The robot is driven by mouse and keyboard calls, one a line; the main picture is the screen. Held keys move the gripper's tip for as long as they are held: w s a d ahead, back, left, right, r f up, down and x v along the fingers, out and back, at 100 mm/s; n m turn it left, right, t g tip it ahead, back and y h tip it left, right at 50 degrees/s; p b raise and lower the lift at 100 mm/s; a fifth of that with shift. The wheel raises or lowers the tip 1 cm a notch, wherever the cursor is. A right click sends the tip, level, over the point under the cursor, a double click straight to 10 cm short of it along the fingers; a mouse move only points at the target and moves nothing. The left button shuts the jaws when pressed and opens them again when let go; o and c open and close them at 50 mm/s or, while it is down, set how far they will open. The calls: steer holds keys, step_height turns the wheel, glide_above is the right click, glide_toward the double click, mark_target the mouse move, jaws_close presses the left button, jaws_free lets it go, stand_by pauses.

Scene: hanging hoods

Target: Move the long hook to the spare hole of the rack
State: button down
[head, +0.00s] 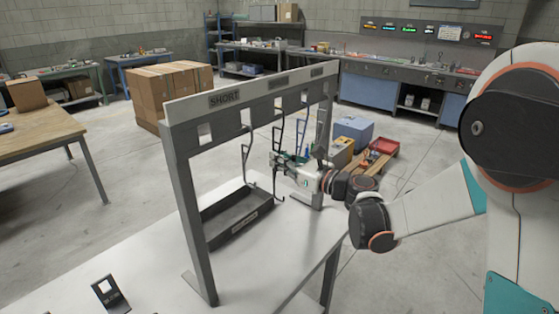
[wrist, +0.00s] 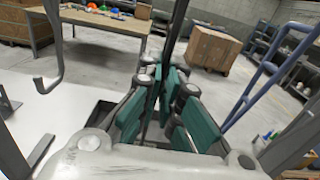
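The grey rack (head: 182,190) stands on a white table, with square holes along its top beam and a "SHORT" sign at the left. Its leftmost hole (head: 205,133) looks empty. A dark hook (head: 246,150) hangs left of my gripper (head: 279,163). The long dark hook (head: 279,190) is at my gripper, its curved foot below the fingers. In the wrist view its shaft (wrist: 174,35) runs between the teal pads of my gripper (wrist: 163,82), which look closed on it. Whether its top is still seated in the beam is unclear. Another hook (head: 301,135) hangs to the right.
A black labelled tray (head: 240,222) lies under the beam. A small black labelled stand (head: 110,293) is at the table's front left. Another hook (wrist: 55,55) is close at left in the wrist view. The table's left front is mostly clear.

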steer(key=shift+f+b, duration=0.4)
steer(key=shift+f, duration=0.1)
steer(key=c, duration=1.7)
jaws_free()
